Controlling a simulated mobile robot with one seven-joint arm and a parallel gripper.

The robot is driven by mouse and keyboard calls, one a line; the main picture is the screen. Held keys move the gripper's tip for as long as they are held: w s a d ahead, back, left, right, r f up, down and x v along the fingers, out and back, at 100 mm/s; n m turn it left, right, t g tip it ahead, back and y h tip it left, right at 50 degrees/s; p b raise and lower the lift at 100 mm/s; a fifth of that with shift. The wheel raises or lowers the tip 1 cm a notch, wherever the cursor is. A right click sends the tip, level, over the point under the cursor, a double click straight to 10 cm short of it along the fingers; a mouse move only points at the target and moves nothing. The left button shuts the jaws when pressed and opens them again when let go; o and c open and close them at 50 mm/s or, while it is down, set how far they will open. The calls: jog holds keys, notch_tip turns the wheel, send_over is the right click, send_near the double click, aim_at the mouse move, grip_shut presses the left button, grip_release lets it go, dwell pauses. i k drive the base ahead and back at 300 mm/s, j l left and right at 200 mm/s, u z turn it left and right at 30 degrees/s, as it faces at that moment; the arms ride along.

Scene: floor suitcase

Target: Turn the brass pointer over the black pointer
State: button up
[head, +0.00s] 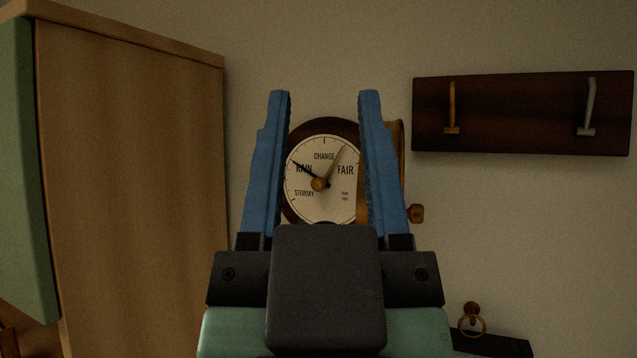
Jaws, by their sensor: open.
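A round barometer (324,211) with a cream dial and dark wooden rim is on the wall ahead. Its brass pointer (335,164) points up and right, between CHANGE and FAIR, from a brass knob (319,184) near the dial's middle. The black pointer (301,167) points up and left, by RAIN. The two pointers are well apart. My gripper (325,98) has blue fingers, open and empty, one on each side of the dial in the picture. I cannot tell how far the fingertips are from the dial. My fingers and gripper body hide the dial's side and lower edges.
A brass-coloured rim (399,150) with a small knob (416,214) shows right of the dial, partly behind my right finger. A wooden cabinet (135,180) stands left. A dark board with hooks (520,112) hangs upper right. A dark ledge (492,345) is lower right.

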aim_at(317, 184)
jog(key=i+j+u, duration=0.1)
jog(key=j, duration=0.3)
jog(key=i+j+u, duration=0.1)
jog(key=i+j, duration=0.25)
jog(key=i+j+u, duration=0.1)
jog(key=j, duration=0.25)
jog(key=i, duration=0.1)
